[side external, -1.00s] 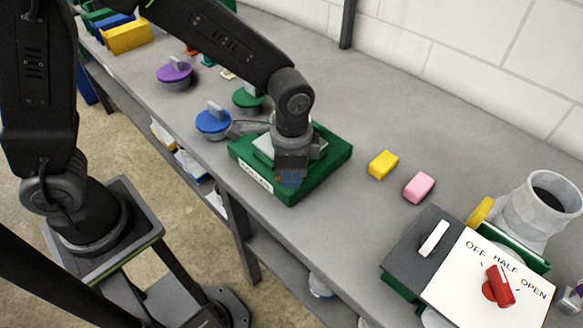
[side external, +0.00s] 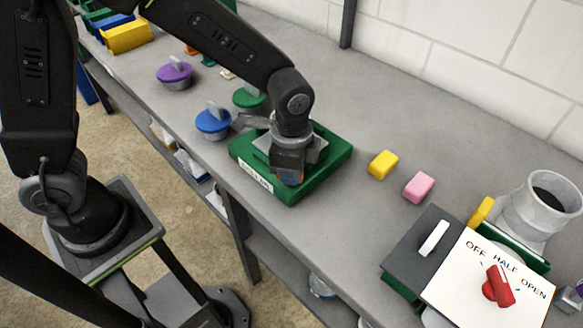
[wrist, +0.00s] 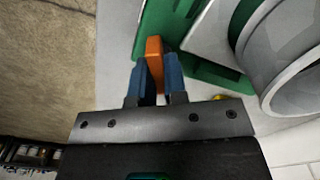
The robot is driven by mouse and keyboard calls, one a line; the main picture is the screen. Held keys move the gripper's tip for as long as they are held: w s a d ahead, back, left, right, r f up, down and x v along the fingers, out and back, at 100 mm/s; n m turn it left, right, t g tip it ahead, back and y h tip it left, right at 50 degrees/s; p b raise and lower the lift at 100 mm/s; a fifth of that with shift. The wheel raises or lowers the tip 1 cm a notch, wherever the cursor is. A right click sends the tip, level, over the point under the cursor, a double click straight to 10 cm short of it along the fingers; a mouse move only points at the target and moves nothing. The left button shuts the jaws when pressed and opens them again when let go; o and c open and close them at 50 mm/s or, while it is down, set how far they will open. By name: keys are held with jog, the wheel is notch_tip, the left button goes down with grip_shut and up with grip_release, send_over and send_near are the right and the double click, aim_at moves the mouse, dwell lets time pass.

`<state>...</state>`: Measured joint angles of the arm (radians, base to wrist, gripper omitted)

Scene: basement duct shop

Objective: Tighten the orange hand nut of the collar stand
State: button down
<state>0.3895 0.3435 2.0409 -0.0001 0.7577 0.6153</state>
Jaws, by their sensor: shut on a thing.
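The collar stand has a green base (side external: 333,162) with a white label on its front side. My gripper (side external: 290,178) points down at it and hides much of its middle. In the wrist view, the blue fingers of my gripper (wrist: 156,78) are shut on the orange hand nut (wrist: 154,50), one on each side. The green base also shows there (wrist: 182,22), with a grey round collar (wrist: 285,45) at the right. The nut's far end and thread are hard to make out.
Blue (side external: 212,122), green (side external: 247,98) and purple (side external: 174,73) lidded pieces stand left of the stand. A yellow block (side external: 383,165) and a pink block (side external: 419,187) lie to its right. A white dial panel (side external: 470,290) with a red knob is at the lower right.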

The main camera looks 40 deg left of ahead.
jog(key=m, duration=0.4)
jog(key=shift+m, duration=0.3)
jog(key=m, duration=0.3)
jog(key=shift+s+m, duration=0.1)
jog(key=shift+m, duration=0.2)
jog(key=m, duration=0.3)
jog(key=shift+m, duration=0.3)
jog(key=shift+s+m, duration=0.1)
jog(key=shift+m, duration=1.6)
jog(key=c, duration=1.2)
grip_release()
jog(key=shift+o, duration=0.2)
notch_tip(320, 180, up, 14)
